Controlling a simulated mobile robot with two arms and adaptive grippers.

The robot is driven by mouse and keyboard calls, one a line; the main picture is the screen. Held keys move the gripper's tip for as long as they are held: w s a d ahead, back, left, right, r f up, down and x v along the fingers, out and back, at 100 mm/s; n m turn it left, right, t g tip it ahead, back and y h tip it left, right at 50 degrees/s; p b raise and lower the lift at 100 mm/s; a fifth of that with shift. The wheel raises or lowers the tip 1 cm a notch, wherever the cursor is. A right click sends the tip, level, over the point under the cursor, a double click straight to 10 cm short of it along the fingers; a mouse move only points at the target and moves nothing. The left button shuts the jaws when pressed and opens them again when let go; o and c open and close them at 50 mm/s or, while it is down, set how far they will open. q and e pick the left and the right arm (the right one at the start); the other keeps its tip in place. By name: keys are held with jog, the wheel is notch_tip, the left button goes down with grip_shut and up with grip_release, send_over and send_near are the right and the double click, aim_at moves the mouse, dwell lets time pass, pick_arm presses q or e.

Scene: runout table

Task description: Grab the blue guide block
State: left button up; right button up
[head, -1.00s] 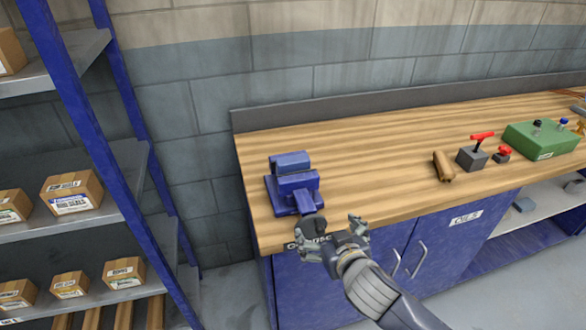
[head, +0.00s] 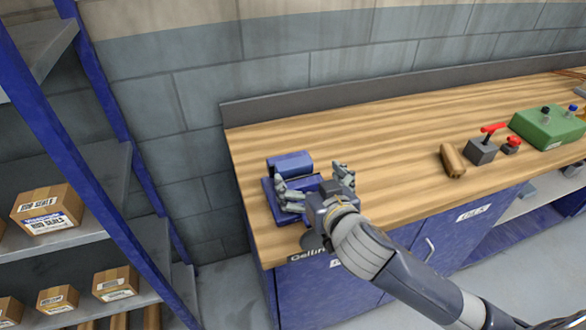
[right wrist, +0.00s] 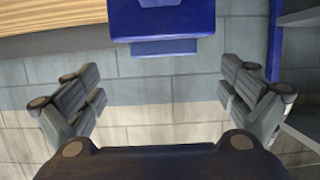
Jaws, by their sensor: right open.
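The blue guide block (head: 290,163) sits at the left end of the wooden bench, a vise-like shape with a raised rear part. My right gripper (head: 314,180) is open, with its fingers spread over the block's near side and hiding part of it. In the right wrist view the block (right wrist: 163,20) shows at the top edge, beyond the open fingers (right wrist: 160,85) and cut off by the frame. Nothing is between the fingers. I cannot tell whether they touch the block. My left gripper is not in view.
The wooden bench (head: 390,132) has free room right of the block. A brown cylinder (head: 453,160), a grey box with a red lever (head: 482,151), a red knob (head: 512,143) and a green box (head: 547,128) stand farther right. A blue-framed shelf (head: 88,130) with cartons is at the left.

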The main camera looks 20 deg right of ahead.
aim_at(296, 166)
jog(key=shift+w+f, duration=0.2)
jog(key=shift+w, duration=0.7)
jog(key=x, duration=0.1)
jog(key=p+x, duration=0.1)
jog(key=x, duration=0.1)
jog(key=p+x, duration=0.1)
jog(key=shift+w+a+f, duration=0.2)
jog(key=shift+w+a, duration=0.05)
jog(key=shift+w+f, duration=0.1)
jog(key=shift+w, duration=0.15)
jog(key=c, duration=1.7)
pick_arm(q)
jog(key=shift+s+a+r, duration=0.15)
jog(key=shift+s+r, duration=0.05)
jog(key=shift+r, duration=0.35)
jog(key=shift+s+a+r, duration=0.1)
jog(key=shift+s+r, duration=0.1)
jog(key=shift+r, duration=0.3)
pick_arm(e)
jog(key=shift+c, duration=0.7)
